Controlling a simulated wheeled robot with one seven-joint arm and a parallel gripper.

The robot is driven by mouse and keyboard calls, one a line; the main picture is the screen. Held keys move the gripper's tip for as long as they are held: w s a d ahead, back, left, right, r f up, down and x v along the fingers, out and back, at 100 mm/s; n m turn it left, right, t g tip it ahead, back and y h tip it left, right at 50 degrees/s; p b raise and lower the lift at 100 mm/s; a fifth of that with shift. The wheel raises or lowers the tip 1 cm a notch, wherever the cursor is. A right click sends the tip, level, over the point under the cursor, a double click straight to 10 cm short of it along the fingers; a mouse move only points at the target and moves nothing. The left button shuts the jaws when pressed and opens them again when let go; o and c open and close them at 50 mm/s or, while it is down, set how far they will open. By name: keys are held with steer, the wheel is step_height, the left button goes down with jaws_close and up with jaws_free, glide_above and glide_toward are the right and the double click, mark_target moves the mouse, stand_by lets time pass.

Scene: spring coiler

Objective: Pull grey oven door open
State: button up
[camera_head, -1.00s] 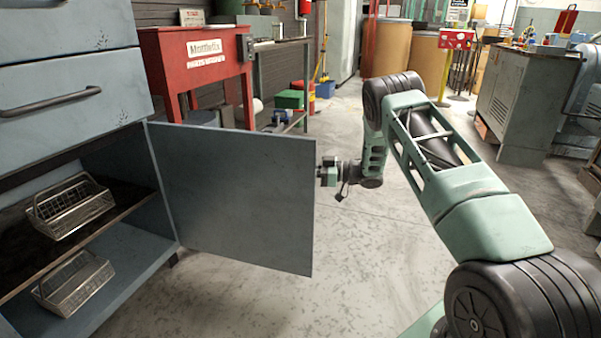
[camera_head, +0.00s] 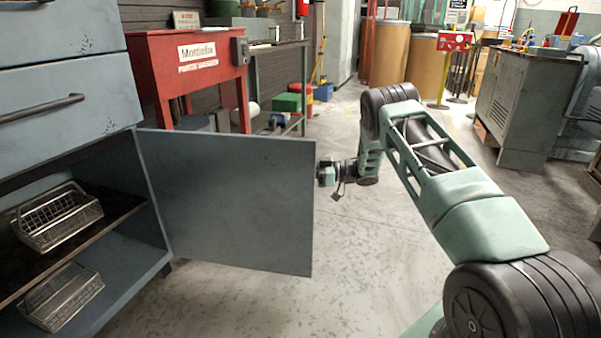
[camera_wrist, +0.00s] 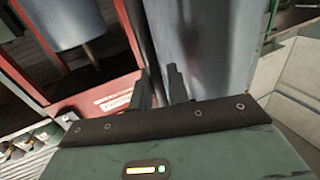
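The grey-blue door (camera_head: 230,205) of the cabinet stands swung wide open, its flat inner face towards the head camera. My gripper (camera_head: 326,173) is at the door's free edge, on the right, partly behind it. Any handle on the door's outer face is hidden. In the wrist view, two dark fingers (camera_wrist: 161,90) stand a little apart beside a grey-blue panel (camera_wrist: 215,45), which looks like the door. I cannot tell whether they hold anything.
The open cabinet (camera_head: 60,75) has drawers above and wire baskets (camera_head: 58,215) on its shelves. A red parts washer (camera_head: 190,65) stands behind the door. A grey workbench (camera_head: 525,105) is at the right. The floor right of the door is mostly clear.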

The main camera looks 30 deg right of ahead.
steer(key=p+v, duration=0.4)
steer(key=v, duration=1.3)
steer(key=shift+p, duration=0.3)
steer(key=shift+s+d, duration=0.2)
steer(key=shift+d, duration=0.05)
